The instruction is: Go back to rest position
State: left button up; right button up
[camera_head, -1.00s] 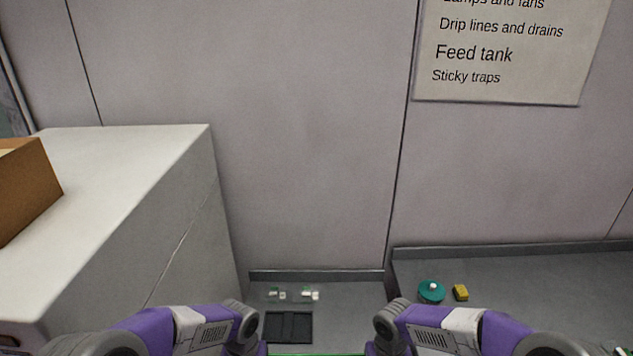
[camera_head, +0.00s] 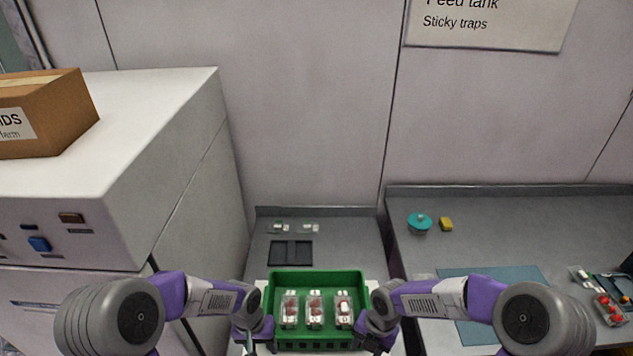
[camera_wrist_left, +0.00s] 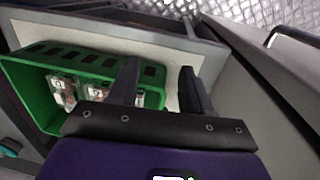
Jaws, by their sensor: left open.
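My left gripper (camera_head: 250,345) is at the left side of a green crate (camera_head: 318,276) in the head view. The crate also shows there (camera_wrist_left: 30,95), beside and below the fingers. Three clear packs with red contents, among them a middle pack (camera_head: 315,308), stand in a row in the crate. My right gripper (camera_head: 374,342) is at the crate's right side. Its fingers are too small and dark to judge, and I cannot tell whether it touches the crate.
A tall white cabinet (camera_head: 190,130) with a cardboard box (camera_head: 60,110) on top stands at the left. A grey counter (camera_head: 520,225) at the right holds a teal round item (camera_head: 419,222), a yellow block (camera_head: 446,224) and a blue mat (camera_head: 500,283). A black tray (camera_head: 291,253) lies behind the crate.

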pick_arm(q)
jog(key=s+d+f+n+h+b, duration=0.1)
jog(key=s+d+f+b, duration=0.1)
jog(key=s+f, duration=0.5)
jog(key=s+d+f+n+t+h+b, duration=0.1)
jog(key=s+d+f+b, duration=0.1)
jog(key=s+f, duration=0.6)
notch_tip(320, 180, down, 5)
jog(key=shift+s+r+n+h+b, duration=0.1)
jog(key=shift+s+n+h+b, duration=0.2)
jog(key=shift+h+b, duration=0.15)
pick_arm(e)
jog(key=s+a+f+m, duration=0.1)
jog(key=s+f+m, duration=0.4)
jog(key=m, duration=0.6)
jog(key=s+a+f+m+y, duration=0.1)
jog(key=s+f+m, duration=0.4)
jog(key=f+m, duration=0.3)
jog(key=s+f+m+t+y, duration=0.1)
jog(key=s+f+m, duration=0.4)
jog(key=m, duration=0.9)
jog(key=shift+x, duration=1.15)
